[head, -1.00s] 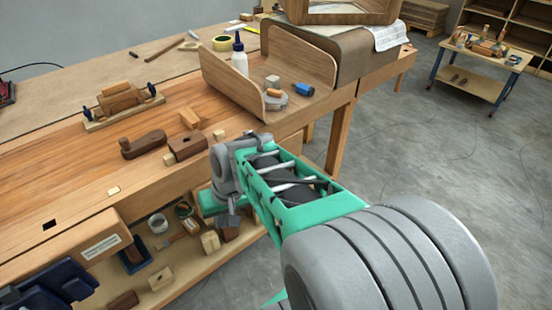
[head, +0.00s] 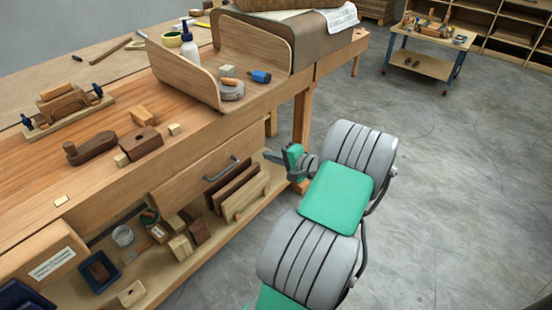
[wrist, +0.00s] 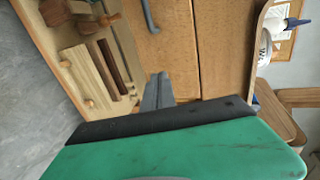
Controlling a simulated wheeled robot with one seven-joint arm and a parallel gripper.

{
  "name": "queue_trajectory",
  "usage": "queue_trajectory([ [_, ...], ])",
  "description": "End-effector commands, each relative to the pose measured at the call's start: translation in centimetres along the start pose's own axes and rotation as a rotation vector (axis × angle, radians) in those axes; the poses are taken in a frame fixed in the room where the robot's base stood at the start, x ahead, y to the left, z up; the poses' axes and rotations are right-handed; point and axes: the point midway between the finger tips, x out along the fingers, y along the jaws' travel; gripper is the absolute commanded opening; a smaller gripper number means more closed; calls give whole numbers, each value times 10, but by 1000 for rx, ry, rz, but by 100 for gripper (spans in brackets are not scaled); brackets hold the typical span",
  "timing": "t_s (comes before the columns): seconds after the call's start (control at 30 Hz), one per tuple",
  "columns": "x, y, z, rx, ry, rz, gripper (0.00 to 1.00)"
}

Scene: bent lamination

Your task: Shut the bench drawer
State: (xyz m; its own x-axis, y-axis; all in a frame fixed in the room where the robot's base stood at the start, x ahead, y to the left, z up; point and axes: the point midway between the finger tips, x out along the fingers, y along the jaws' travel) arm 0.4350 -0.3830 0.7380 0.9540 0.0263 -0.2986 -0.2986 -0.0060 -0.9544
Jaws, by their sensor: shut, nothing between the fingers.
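The bench drawer (head: 190,182) has a plain wooden front with a dark bar handle (head: 221,168), under the bench top's front edge. No open drawer interior shows, but I cannot tell whether the front is fully flush. In the wrist view the wooden drawer front (wrist: 165,48) and part of its handle (wrist: 149,14) show at the top. My gripper (head: 268,156) is shut and empty, near the right end of the drawer front. Its grey fingers (wrist: 158,82) point toward the wood in the wrist view; whether they touch it is unclear.
The lower shelf (head: 160,275) holds boards, blocks and small containers below the drawer. The bench top (head: 50,185) carries wooden tools and a curved wooden piece (head: 190,80) with a white bottle (head: 190,45). Open grey floor (head: 400,200) lies to the right; a small trolley (head: 425,65) stands farther back.

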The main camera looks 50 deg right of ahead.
Motion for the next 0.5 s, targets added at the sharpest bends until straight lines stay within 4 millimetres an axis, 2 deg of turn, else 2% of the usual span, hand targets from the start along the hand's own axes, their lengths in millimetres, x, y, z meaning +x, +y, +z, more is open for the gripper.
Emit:
queue_trajectory([
  [0.1, 28, 1, 1, -3, -4, 0, 0],
  [0.3, 66, -6, 2, -5, -4, 0, 0],
  [0.5, 82, -12, 0, -2, -1, 1, 0],
])
